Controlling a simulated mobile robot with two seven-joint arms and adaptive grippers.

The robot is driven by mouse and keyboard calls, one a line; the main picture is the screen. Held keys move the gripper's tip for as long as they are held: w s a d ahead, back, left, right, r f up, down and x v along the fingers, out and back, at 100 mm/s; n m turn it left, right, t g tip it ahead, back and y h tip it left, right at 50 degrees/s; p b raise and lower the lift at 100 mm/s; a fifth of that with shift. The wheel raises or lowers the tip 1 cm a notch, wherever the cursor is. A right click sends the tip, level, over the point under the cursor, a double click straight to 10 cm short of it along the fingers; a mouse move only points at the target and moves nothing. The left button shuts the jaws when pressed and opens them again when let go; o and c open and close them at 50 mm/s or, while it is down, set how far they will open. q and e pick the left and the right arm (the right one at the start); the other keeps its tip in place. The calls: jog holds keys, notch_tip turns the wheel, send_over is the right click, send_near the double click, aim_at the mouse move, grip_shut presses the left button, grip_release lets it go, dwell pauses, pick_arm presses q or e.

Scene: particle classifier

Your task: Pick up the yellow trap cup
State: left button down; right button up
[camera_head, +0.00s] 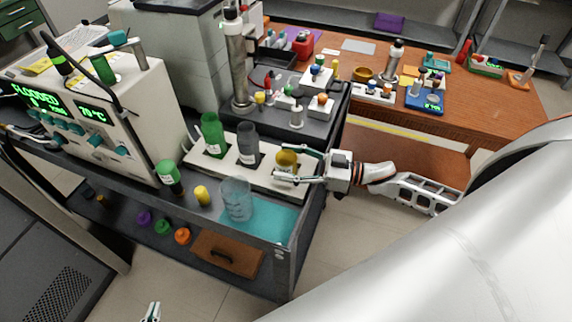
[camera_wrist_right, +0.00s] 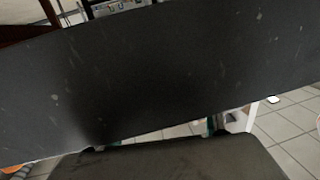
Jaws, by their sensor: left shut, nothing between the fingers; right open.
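The yellow trap cup (camera_head: 287,158) stands in the white rack at its right end, beside a grey cup (camera_head: 247,144) and a green cup (camera_head: 212,136). My right gripper (camera_head: 280,163) reaches in from the right. Its fingers are open, one on each side of the yellow cup, and I cannot tell whether they touch it. Dark surfaces fill most of the right wrist view, and the cup is not visible there. My left gripper (camera_head: 152,312) is shut and empty at the bottom edge, low in front of the cart.
A clear beaker (camera_head: 237,199) stands just in front of the rack, near a small yellow piece (camera_head: 202,195) and a green-capped bottle (camera_head: 168,172). A metal column (camera_head: 238,70) rises behind. The control box (camera_head: 105,110) is at left. A wooden bench (camera_head: 500,110) stands beyond.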

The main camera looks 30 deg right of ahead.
jog(key=shift+w+a, duration=0.15)
jog(key=shift+a, duration=0.1)
jog(key=c, duration=1.3)
pick_arm(q)
jog(key=shift+f, duration=0.1)
